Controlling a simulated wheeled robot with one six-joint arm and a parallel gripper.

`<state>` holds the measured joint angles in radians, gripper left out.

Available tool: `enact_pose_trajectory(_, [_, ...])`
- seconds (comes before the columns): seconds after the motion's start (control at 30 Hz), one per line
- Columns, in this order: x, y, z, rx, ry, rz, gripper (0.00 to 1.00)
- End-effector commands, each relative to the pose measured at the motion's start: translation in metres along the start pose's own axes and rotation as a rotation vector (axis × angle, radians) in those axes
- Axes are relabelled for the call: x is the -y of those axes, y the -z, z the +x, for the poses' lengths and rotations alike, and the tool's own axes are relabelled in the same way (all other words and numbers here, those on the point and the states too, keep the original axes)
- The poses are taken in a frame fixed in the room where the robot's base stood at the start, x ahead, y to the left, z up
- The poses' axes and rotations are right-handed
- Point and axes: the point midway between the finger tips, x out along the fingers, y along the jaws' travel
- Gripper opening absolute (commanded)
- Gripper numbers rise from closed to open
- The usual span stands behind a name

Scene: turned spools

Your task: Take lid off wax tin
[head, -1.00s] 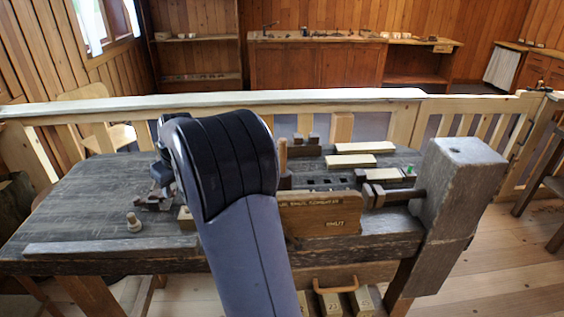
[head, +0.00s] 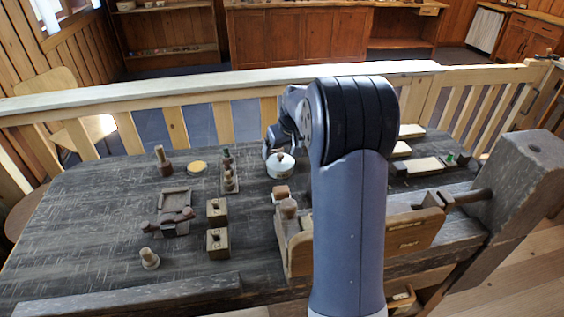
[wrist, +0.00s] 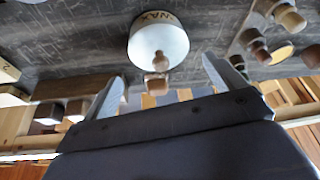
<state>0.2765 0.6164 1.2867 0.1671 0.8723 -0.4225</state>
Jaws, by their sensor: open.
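The wax tin (head: 281,170) is a round white tin with a dark knob on its lid, on the dark bench just left of my arm. In the wrist view the tin (wrist: 158,38) shows part of a WAX label, and the lid's brown knob (wrist: 160,62) points toward me. The lid appears to be on the tin. My gripper (wrist: 161,78) is open and empty, its two fingers apart to either side of the knob's line. Whether the fingers are level with the knob I cannot tell. In the head view my arm hides much of the gripper.
Turned spools (head: 163,160), a yellow disc (head: 197,167), a spool stand (head: 229,175) and wooden blocks (head: 218,243) stand left of the tin. A wooden box (head: 297,250) is in front. A pale railing (head: 200,100) runs behind the bench.

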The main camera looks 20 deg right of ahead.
Motion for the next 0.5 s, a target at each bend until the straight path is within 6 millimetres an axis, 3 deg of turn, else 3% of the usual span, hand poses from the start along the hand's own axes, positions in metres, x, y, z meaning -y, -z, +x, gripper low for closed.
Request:
enact_pose_trajectory(0.1, [0.0,0.001,0.011,0.004,0.002,0.0,1.0])
enact_pose_trajectory(0.33, [0.0,0.005,0.042,0.003,0.001,0.0,1.0])
enact_pose_trajectory(0.5, [-0.001,0.005,0.052,0.0,0.0,0.0,1.0])
